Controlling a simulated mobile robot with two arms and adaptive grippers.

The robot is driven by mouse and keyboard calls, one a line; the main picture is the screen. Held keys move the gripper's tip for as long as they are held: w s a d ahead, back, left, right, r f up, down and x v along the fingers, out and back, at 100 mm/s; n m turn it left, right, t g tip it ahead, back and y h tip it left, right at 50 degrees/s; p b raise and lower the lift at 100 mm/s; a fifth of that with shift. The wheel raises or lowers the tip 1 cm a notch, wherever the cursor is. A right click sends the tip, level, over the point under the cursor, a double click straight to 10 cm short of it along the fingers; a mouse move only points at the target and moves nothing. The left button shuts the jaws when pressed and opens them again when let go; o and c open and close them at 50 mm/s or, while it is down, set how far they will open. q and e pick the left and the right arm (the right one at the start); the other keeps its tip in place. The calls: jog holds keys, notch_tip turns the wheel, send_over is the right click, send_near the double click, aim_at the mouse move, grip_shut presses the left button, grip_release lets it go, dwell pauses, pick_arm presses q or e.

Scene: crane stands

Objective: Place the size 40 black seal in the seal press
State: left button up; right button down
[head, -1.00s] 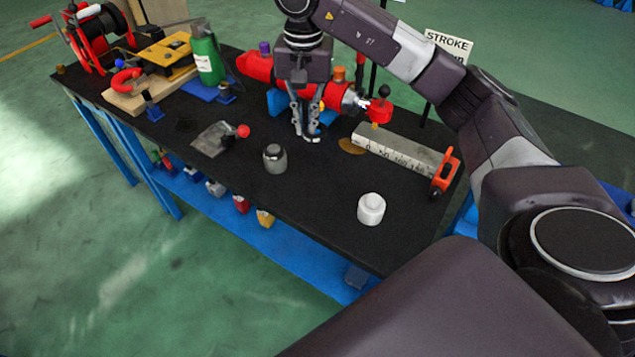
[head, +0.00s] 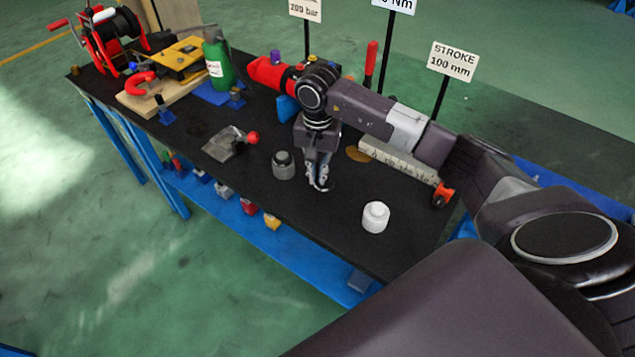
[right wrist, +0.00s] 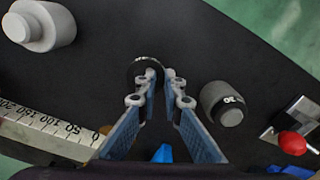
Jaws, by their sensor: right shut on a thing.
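My right gripper (head: 320,186) is low over the black bench top, between a grey cylinder and a white cylinder. In the right wrist view the fingers (right wrist: 160,78) are close together, with a thin black seal ring (right wrist: 147,60) at their tips. The size mark on the ring cannot be read. A grey metal tool with a red ball knob (head: 230,144), perhaps the seal press, lies left of the gripper; it also shows in the right wrist view (right wrist: 293,142). My left gripper is not in view.
The grey cylinder (head: 284,165), with a number on its end, stands left of the gripper. The white cylinder (head: 375,217) stands to the right. A marked ruler block (head: 391,162) and red hydraulic cylinder (head: 266,72) are behind.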

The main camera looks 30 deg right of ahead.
aim_at(317, 179)
notch_tip(317, 179, down, 4)
jog(key=shift+s+a+r+p, duration=0.1)
jog(key=shift+r+p, duration=0.15)
jog(key=shift+p, duration=0.15)
jog(key=shift+f, duration=0.25)
jog(key=shift+f, duration=0.1)
jog(key=shift+f+b, duration=0.1)
jog(key=shift+b, duration=0.2)
jog(key=c, duration=2.1)
grip_release()
